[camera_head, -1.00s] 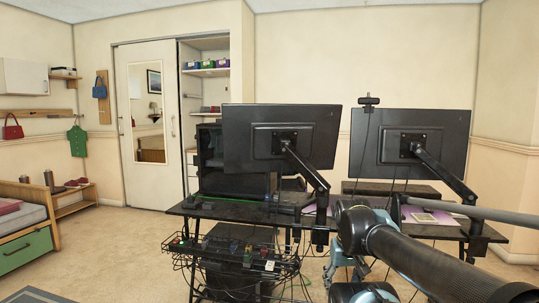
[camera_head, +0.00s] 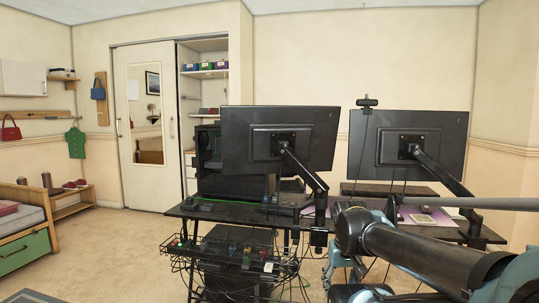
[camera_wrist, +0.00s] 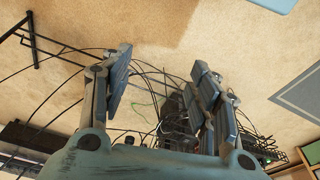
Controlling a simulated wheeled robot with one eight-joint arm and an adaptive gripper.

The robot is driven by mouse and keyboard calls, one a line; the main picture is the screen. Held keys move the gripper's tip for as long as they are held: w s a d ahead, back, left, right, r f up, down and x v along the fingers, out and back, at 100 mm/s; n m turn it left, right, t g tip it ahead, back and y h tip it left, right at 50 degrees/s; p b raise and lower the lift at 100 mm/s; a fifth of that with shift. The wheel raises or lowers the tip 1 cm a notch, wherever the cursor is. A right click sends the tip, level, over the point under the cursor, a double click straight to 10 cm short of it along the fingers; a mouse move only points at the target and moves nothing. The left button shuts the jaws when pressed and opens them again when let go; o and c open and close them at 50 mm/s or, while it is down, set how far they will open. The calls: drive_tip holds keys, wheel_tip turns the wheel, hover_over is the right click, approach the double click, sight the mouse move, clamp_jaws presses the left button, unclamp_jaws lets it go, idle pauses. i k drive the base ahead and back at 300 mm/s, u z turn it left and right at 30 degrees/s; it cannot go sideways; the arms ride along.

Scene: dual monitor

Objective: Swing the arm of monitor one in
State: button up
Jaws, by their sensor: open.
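Two dark monitors show from behind in the head view, a left one (camera_head: 240,130) and a right one (camera_head: 448,150). The pictures do not show which is monitor one. The left monitor's black arm (camera_head: 304,174) slopes down right from its back to the desk. The right monitor's arm (camera_head: 440,173) does likewise. My arm reaches in from the lower right, in front of the desk. In the wrist view my gripper (camera_wrist: 163,90) is open, its fingers wide apart with nothing between them. Neither monitor clearly shows there.
A black desk (camera_head: 195,211) carries the monitors and a dark computer case (camera_head: 208,160). A wire basket (camera_head: 200,262) with small items and loose cables hangs at its front. Free carpet (camera_head: 110,245) lies to the left, beside a bed (camera_head: 25,245).

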sight(321, 203)
drive_tip(key=z, duration=2.9)
drive_tip(key=i, duration=1.1)
drive_tip(key=u, duration=2.65)
